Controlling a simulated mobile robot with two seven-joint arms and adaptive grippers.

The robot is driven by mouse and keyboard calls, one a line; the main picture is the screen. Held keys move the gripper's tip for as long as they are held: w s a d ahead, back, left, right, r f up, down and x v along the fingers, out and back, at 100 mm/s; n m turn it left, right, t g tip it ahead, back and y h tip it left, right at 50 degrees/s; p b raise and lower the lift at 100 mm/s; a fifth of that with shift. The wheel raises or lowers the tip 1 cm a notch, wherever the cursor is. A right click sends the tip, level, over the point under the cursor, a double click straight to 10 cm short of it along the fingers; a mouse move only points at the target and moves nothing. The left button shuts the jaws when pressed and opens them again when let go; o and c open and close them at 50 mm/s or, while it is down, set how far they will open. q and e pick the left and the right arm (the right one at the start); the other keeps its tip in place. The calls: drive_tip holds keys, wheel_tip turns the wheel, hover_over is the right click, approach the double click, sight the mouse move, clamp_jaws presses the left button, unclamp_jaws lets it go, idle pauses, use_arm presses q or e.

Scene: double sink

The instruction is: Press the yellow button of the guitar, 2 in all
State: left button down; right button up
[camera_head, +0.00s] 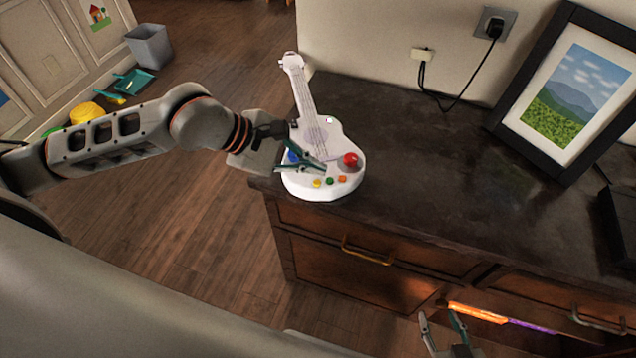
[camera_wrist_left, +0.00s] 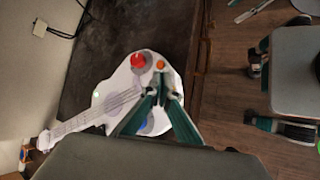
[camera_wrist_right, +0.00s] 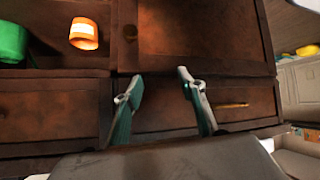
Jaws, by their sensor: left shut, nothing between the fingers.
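The white toy guitar (camera_head: 312,135) lies on the dark cabinet top near its left front corner. Its yellow button (camera_head: 317,183) is the leftmost of a small row on the lower body, beside a green button (camera_head: 330,181) and an orange button (camera_head: 342,179). My left gripper (camera_head: 324,168) is shut and empty over the lower body, its tips just behind the yellow and green buttons. In the left wrist view, the closed fingertips (camera_wrist_left: 166,86) hide the yellow button. I cannot tell whether they touch the guitar. My right gripper (camera_wrist_right: 160,74) is open and empty, in front of the cabinet.
The guitar also has a large red knob (camera_head: 350,160) and a blue part (camera_head: 293,156) beside my left fingers. A framed picture (camera_head: 570,90) leans at the back right. The middle of the cabinet top (camera_head: 430,170) is clear. An open compartment holds orange and purple things.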

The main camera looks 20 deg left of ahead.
sight(317, 183)
use_arm(q)
drive_tip(key=shift+f+b, duration=0.3)
drive_tip(key=shift+f, duration=0.5)
drive_tip(key=shift+r, duration=0.1)
use_arm(e)
drive_tip(key=shift+w+d+r, duration=0.15)
drive_tip(key=shift+w, duration=0.25)
drive_tip(key=shift+w+d+r, duration=0.1)
drive_tip(key=shift+w+d, duration=0.05)
drive_tip(key=shift+w, duration=0.2)
drive_tip(key=shift+s+a+f, duration=0.1)
drive_tip(key=shift+s+a, duration=0.05)
drive_tip(key=shift+s+f, duration=0.25)
drive_tip(key=shift+s, duration=0.2)
drive_tip(key=shift+w, duration=0.1)
use_arm(q)
drive_tip(key=shift+f, duration=0.2)
use_arm(e)
drive_tip(key=shift+w, duration=0.3)
use_arm(q)
drive_tip(key=shift+f, duration=0.3)
use_arm(e)
drive_tip(key=shift+f, duration=0.15)
drive_tip(key=shift+s, duration=0.15)
